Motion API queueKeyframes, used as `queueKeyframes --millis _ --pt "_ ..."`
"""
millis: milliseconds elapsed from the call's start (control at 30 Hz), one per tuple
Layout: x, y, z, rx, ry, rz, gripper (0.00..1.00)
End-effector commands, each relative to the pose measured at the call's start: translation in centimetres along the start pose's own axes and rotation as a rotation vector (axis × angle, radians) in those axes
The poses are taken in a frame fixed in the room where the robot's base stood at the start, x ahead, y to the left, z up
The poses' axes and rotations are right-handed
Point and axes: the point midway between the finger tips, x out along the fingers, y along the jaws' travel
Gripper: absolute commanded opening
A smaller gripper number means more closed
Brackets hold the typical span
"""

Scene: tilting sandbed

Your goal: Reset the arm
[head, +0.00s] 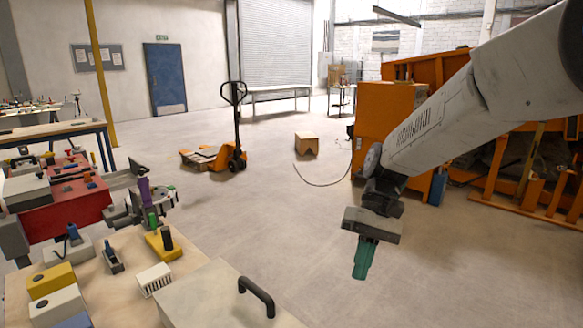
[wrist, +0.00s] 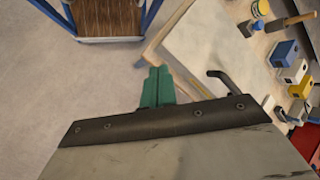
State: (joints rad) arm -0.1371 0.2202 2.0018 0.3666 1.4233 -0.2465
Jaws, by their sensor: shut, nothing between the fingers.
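My arm reaches in from the upper right of the head view. My gripper (head: 361,272) has green fingers that point down over open concrete floor. The fingers are shut together with nothing between them. In the wrist view the green fingers of my gripper (wrist: 157,84) show beyond the dark mounting plate. My gripper is to the right of the workbench and apart from it.
A workbench (head: 110,300) with a black handle (head: 256,296) and several tools stands at the lower left. Orange machinery (head: 395,110) is behind my arm.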

Motion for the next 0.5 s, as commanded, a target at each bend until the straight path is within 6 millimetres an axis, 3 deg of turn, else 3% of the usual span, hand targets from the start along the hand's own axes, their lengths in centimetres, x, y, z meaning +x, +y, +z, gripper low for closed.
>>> queueKeyframes --millis 33,200,500 --pt "-0.4 0.5 2.3 0.026 0.036 0.039 0.0" --pt "-0.6 2.6 8.8 0.109 0.148 0.156 0.0" --pt "0.8 5.8 18.5 0.198 0.366 0.317 0.0"
